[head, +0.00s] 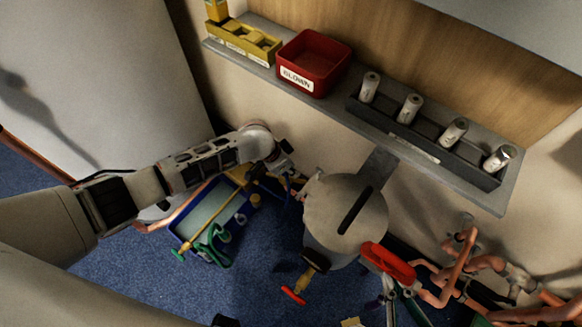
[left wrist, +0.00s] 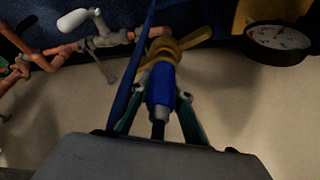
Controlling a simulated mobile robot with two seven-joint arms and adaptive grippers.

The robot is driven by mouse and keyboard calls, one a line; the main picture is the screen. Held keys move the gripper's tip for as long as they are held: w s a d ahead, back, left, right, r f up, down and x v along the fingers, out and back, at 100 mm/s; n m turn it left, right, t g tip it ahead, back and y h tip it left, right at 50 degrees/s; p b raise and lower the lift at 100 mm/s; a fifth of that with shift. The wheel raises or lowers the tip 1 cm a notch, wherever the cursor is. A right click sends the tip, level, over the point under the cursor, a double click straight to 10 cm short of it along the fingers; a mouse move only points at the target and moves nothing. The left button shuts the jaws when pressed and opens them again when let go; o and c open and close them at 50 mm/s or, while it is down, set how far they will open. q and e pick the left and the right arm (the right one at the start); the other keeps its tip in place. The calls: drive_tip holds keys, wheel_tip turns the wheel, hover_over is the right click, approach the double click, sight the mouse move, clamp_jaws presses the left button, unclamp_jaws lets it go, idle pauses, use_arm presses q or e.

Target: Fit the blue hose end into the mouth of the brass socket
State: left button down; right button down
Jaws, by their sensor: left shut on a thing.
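In the left wrist view my left gripper (left wrist: 158,100) is shut on the blue hose end (left wrist: 160,84), which sits between its two fingers. The brass socket (left wrist: 170,48) is straight beyond the hose end, and the two meet or overlap in the picture. I cannot tell whether the hose end is inside the mouth or only in front of it. In the head view my left gripper (head: 287,168) is small and dark, beside the grey cylinder, and the hose end and socket cannot be made out there. My right gripper is in neither view.
A grey cylinder with a slotted top (head: 345,212) stands right of my left gripper. A blue tray (head: 181,226) lies below my forearm. Copper pipes (head: 455,265) and a red handle (head: 388,262) are at lower right. A dial gauge (left wrist: 278,38) is right of the socket. A shelf (head: 505,198) holds a red bin (head: 315,62).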

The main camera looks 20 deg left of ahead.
use_arm(q)
drive_tip(key=shift+f, duration=0.6)
drive_tip(key=c, duration=1.8)
unclamp_jaws()
drive_tip(key=shift+f, duration=0.1)
drive_tip(key=shift+o, duration=0.2)
drive_tip(key=shift+s, duration=0.1)
drive_tip(key=v, duration=1.2)
drive_tip(key=shift+d, duration=0.1)
